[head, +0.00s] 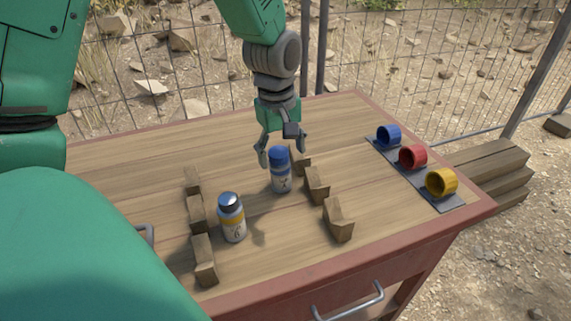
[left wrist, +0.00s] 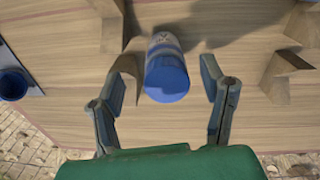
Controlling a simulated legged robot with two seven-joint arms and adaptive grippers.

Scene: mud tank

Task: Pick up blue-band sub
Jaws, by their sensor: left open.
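The blue-capped bottle (head: 281,171), with a grey body and a pale label, stands upright on the wooden table. It also shows in the left wrist view (left wrist: 166,72), its blue cap towards the camera. My left gripper (head: 280,160) is open above and behind the bottle, and in the left wrist view its two fingers (left wrist: 163,92) spread on either side of the bottle, with gaps. My right gripper is not in view.
Several wooden blocks (head: 338,219) stand in two rows on the table (head: 145,165), one row close right of the blue-capped bottle. Blue (head: 389,136), red (head: 412,156) and yellow (head: 440,183) cup holders sit along the right edge. A wire fence rises behind.

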